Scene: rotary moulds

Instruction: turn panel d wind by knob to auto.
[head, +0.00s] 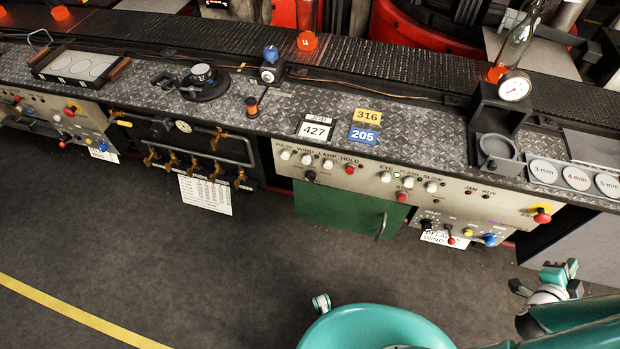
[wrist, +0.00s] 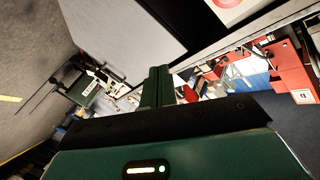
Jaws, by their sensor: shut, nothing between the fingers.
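A long cream panel (head: 360,183) on the bench front carries white push buttons, a red button and a black knob (head: 310,176) at its left. Its labels include WIND. A smaller panel (head: 470,228) below it to the right has a black knob (head: 426,225), a red lever and a blue knob. A white tag there seems to carry the word WIND. No panel letter is legible, so I cannot tell which knob is the wind by knob, nor its setting. My gripper (wrist: 158,72) is shut and empty in the wrist view, apart from any knob.
A green cabinet door (head: 340,215) with a handle is below the long panel. A red emergency button (head: 541,216) is at its right end. Brass valves (head: 195,167) stick out at the left. Grey floor (head: 200,270) in front is clear. My teal body fills the lower right.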

